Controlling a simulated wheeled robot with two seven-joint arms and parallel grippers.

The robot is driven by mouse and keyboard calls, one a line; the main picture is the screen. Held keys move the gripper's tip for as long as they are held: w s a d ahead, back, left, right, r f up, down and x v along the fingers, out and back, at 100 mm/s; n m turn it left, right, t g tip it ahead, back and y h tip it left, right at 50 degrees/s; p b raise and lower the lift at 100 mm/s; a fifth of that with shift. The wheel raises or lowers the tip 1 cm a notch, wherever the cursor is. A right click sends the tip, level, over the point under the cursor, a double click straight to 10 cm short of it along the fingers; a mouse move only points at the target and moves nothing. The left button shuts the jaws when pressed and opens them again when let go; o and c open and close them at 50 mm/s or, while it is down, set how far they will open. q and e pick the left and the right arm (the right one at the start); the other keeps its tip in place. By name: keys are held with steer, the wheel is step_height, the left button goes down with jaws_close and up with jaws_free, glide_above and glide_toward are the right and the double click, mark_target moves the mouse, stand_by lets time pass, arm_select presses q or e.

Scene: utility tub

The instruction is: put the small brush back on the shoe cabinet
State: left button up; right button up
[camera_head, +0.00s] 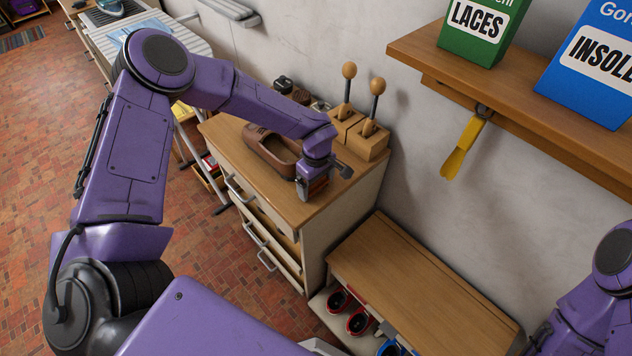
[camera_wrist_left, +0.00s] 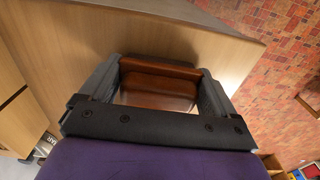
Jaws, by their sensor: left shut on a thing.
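My left gripper (camera_head: 313,194) points down at the front right part of the wooden top of the shoe cabinet (camera_head: 235,140), the one with drawers. In the left wrist view its two dark fingers (camera_wrist_left: 160,90) are shut on the small brush (camera_wrist_left: 158,84), a reddish-brown block between them. The cabinet top also shows in the left wrist view (camera_wrist_left: 110,35), close behind the brush. I cannot tell whether the brush touches the top. In the head view the gripper mostly hides the brush. My right arm shows at the right edge, but its gripper is out of frame.
A low bench (camera_head: 420,285) with shoes beneath is at right. A wall shelf (camera_head: 540,105) holds boxes, and a yellow shoehorn (camera_head: 461,150) hangs under it.

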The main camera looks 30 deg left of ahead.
arm_select(q)
steer(key=o, duration=0.7)
steer(key=shift+f, duration=0.15)
steer(key=shift+o, duration=0.2)
step_height(320, 180, up, 12)
steer(key=shift+r+b, duration=0.2)
steer(key=shift+b, duration=0.4)
